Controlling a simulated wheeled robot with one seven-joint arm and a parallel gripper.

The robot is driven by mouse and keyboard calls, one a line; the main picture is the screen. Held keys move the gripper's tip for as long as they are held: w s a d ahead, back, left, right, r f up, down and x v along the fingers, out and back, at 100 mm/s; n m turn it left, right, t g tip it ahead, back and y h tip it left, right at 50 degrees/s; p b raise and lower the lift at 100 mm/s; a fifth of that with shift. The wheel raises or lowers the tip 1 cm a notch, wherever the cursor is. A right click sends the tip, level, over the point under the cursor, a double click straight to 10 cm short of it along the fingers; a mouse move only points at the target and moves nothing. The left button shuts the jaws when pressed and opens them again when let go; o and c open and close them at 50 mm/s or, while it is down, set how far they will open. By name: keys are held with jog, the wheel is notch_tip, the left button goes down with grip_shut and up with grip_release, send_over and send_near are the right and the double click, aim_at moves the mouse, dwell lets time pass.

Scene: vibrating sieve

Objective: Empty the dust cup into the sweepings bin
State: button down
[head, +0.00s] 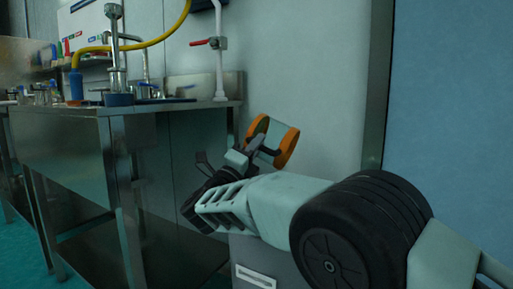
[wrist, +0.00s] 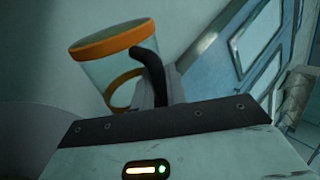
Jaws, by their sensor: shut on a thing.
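The dust cup (head: 288,147) is a clear cylinder with an orange ring at each end. It is tilted well over, almost on its side, in front of the pale wall. My gripper (head: 251,147) is shut on it and holds it up above a grey bin. In the wrist view the cup (wrist: 105,72) shows its orange rings and a dark curved handle by my fingers (wrist: 165,88). I cannot tell what is in the cup. The grey bin (head: 256,257), likely the sweepings bin, has a white label and stands below my arm, which hides its top.
A steel bench (head: 62,150) stands at the left, with a yellow hose (head: 150,43), pipes and fittings on it. A red-handled valve (head: 213,43) is on a white pipe at its right end. The wall is close behind the cup.

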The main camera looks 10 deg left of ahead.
jog(key=shift+r, duration=0.1)
jog(key=shift+r+p, duration=0.95)
jog(key=shift+r, duration=2.55)
